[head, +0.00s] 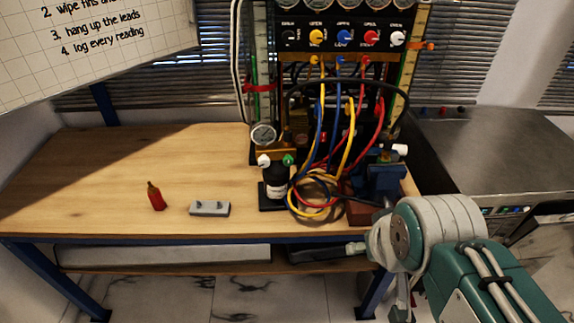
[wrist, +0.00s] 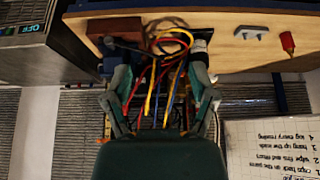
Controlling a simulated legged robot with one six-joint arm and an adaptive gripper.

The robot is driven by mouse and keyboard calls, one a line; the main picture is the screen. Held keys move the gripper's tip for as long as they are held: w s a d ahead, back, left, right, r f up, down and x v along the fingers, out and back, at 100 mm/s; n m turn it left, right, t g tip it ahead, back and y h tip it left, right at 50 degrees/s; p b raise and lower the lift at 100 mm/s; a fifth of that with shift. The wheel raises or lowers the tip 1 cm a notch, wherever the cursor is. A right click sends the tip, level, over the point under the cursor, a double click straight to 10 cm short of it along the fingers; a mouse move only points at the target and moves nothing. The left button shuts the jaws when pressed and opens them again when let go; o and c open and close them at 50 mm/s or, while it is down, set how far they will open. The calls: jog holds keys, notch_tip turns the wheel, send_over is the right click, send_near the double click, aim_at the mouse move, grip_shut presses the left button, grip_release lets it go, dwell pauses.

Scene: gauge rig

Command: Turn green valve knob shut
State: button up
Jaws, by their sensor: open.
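I cannot make out the green knob in the wrist view. In the head view my arm comes in from the lower right, and the fingers are not clearly seen.
Looped yellow, red and blue cables (head: 318,196) lie just right of the knob. A blue vise (head: 386,180) stands farther right. A round gauge (head: 263,134) is behind. The left of the wooden bench (head: 100,170) is clear.

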jog(key=n+t+y, duration=0.2)
jog(key=n+t, duration=0.5)
jog(key=n, duration=0.1)
send_near(288, 164)
jog(key=s+d, duration=0.1)
jog(key=s, duration=0.3)
jog(key=w+f+n+t, duration=0.1)
jog(key=w, duration=0.3)
jog(key=w+a+f+n+t+h, duration=0.1)
jog(key=w+f+n+t, duration=0.1)
jog(key=w, duration=0.3)
jog(key=w+a+f+n+t, duration=0.1)
jog(key=w+n+t, duration=0.1)
jog(key=w, duration=0.2)
jog(key=shift+w+a+f, duration=0.15)
jog(key=shift+w+a, duration=0.05)
jog(key=shift+w, duration=0.05)
grip_shut()
